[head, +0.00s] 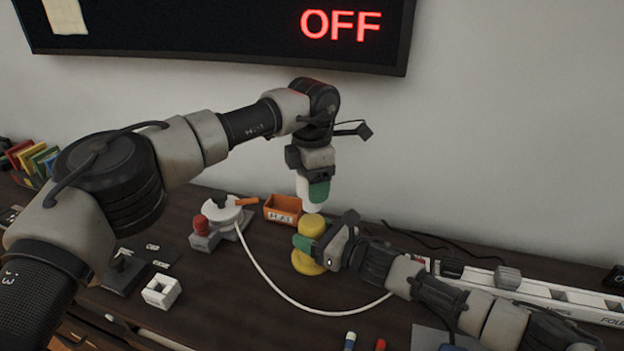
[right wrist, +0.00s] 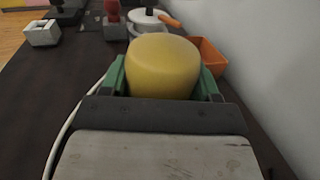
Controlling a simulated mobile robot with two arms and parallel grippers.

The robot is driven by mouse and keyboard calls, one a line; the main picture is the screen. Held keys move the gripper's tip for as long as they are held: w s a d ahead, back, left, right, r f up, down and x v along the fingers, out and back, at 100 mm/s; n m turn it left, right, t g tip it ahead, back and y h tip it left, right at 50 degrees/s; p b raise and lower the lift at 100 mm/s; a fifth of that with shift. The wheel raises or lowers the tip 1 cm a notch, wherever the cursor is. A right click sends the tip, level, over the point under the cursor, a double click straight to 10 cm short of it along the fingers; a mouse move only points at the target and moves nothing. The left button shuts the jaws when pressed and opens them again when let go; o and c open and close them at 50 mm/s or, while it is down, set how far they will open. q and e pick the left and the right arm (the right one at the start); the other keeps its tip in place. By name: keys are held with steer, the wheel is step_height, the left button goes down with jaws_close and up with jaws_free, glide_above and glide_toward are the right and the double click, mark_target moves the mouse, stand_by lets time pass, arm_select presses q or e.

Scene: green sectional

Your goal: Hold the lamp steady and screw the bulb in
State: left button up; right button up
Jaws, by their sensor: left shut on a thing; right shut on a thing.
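The yellow lamp (head: 312,226) stands on the table in the head view, with a rounded upper part and a wider yellow base. My right gripper (head: 318,244) comes in from the right and is shut around it. In the right wrist view the yellow lamp (right wrist: 163,66) sits between the green fingers. My left gripper (head: 313,192) points down directly above the lamp, shut on the white bulb (head: 312,208). The bulb's lower end is at the lamp's top; I cannot tell whether it touches or is seated. Most of the bulb is hidden by the fingers.
A screen (head: 340,25) on the wall reads OFF. A white cable (head: 290,300) curves across the table. A white strip (head: 560,292) lies at right.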

arm_select(q)
steer(key=shift+f, duration=0.1)
steer(key=shift+f, duration=0.8)
steer(key=shift+f, duration=0.55)
